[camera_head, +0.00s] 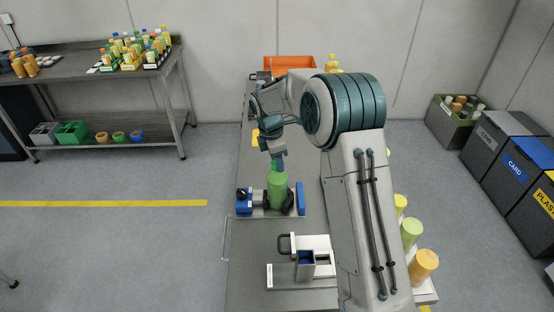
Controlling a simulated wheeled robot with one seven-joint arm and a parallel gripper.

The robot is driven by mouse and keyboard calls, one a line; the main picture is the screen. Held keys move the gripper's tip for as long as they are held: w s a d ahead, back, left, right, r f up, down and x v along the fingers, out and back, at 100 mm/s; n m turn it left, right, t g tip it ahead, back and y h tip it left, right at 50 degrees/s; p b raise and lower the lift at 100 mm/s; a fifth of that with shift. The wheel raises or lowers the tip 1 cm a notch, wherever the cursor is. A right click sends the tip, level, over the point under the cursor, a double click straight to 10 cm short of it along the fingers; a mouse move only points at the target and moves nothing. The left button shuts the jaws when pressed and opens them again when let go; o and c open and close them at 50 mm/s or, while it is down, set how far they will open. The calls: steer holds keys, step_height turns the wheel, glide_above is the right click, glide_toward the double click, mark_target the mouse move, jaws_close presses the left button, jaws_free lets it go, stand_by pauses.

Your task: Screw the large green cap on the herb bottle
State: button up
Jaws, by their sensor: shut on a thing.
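The herb bottle (277,191), green and upright, stands in a fixture (245,206) with blue blocks and a dark round clamp on the workbench. My gripper (277,164) points down directly above the bottle's neck. It is shut on what looks like the large green cap, at the top of the bottle. The cap is small in the view and mostly covered by the fingers. I cannot tell whether its thread is engaged.
A white fixture with a dark handle (308,244) sits nearer on the bench (245,170). An orange bin (290,63) is at the far end. Green and orange containers (412,233) stand right of my arm. A side table (85,65) holds many bottles.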

steer(key=m, duration=0.4)
steer(key=shift+g, duration=0.3)
steer(key=m, duration=0.4)
steer(key=shift+m+g, duration=0.3)
steer(key=shift+m, duration=0.1)
steer(key=o, duration=1.3)
steer(key=shift+c, duration=0.2)
